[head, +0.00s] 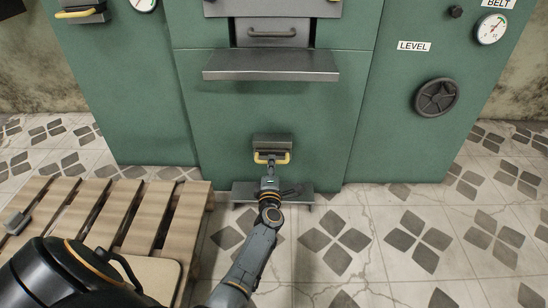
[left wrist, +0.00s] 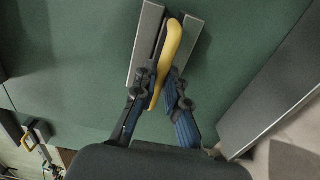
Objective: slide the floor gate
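The floor gate is seen low on the green machine as a small grey metal block (head: 272,141) with a yellow bar handle (head: 285,158). My left gripper (head: 270,177) reaches it from below. In the left wrist view the yellow handle (left wrist: 172,45) stands in front of the grey block (left wrist: 146,42) and runs down between the fingers of my left gripper (left wrist: 162,77). The fingers are closed in on the handle from both sides. My right gripper is not in view.
A grey ledge (head: 244,190) juts out at the machine's foot, and a wider grey shelf (head: 270,65) above. A wooden pallet (head: 150,215) lies on the left. A handwheel (head: 436,97) is on the right panel. The tiled floor (head: 400,235) at right is clear.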

